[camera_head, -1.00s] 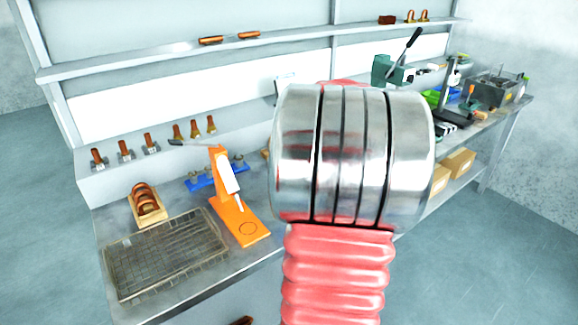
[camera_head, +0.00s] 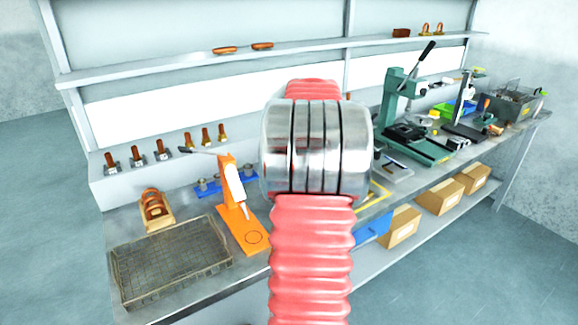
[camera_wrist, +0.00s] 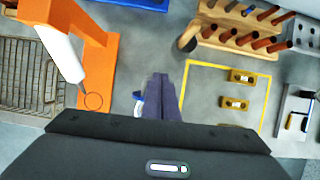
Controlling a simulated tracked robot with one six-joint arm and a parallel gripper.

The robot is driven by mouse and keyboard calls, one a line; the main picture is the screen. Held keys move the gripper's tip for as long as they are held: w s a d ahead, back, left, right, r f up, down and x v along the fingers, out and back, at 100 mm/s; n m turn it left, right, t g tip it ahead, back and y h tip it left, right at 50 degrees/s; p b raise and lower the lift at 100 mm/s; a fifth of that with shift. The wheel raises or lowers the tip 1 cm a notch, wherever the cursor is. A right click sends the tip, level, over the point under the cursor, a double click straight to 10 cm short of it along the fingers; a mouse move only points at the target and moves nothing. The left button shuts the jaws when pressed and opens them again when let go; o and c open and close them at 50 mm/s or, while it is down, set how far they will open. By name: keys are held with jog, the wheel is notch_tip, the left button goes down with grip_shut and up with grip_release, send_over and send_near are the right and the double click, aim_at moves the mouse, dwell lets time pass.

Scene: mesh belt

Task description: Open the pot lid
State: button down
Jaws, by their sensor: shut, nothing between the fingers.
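I cannot make out a pot or a lid in either view. My gripper (camera_wrist: 165,98) shows in the wrist view with its dark fingers together, pointing down over the grey bench (camera_wrist: 205,82) and holding nothing. A small blue and white thing (camera_wrist: 139,104) shows beside the fingers and is partly hidden by them. In the head view my red and silver arm covers the middle of the bench and hides the gripper.
An orange stand (camera_head: 236,205) and a wire mesh tray (camera_head: 172,262) are at left. A wooden rack (camera_wrist: 246,25) and a yellow outline (camera_wrist: 228,64) holding two small yellowish blocks lie right of the fingers. A green press (camera_head: 396,105) stands farther right. Boxes (camera_head: 400,226) sit below.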

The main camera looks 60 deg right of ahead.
jog(key=shift+w+d+f, duration=0.2)
jog(key=shift+w+d, duration=0.1)
jog(key=shift+w, duration=0.35)
jog(key=shift+w, duration=0.1)
jog(key=w+d+r, duration=0.2)
jog(key=w+r, duration=0.3)
jog(key=r, duration=0.3)
jog(key=shift+w+d, duration=0.15)
jog(key=shift+d, duration=0.25)
dwell(0.3)
